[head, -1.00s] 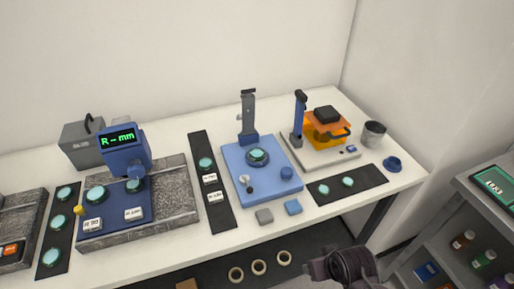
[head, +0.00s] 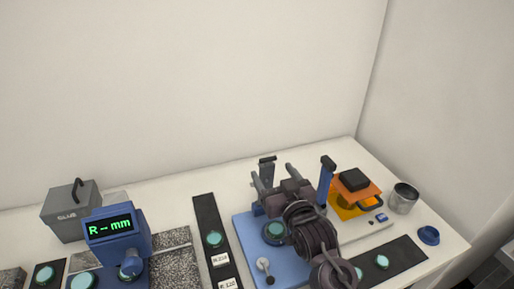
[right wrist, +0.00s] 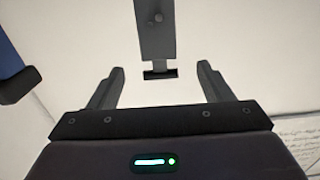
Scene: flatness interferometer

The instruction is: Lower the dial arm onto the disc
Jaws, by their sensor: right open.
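The dial arm (head: 267,164) is a grey upright lever with a dark top end, at the back of a blue base (head: 246,234). The teal disc (head: 275,232) sits on a round dark mount on that base, in front of the arm. My right gripper (head: 273,172) is open, its two fingers reaching toward the arm's top. In the right wrist view, the grey arm (right wrist: 157,32) comes down from the top edge, its dark end between the spread fingers, with gaps on both sides. My gripper and wrist hide the arm's lower part and the base's right side.
A second stand with a blue lever (head: 327,176) and an orange block (head: 361,186) stands close right of the gripper. A blue readout box (head: 112,226) and a grey case (head: 70,212) are at left. A metal cup (head: 404,198) stands at far right.

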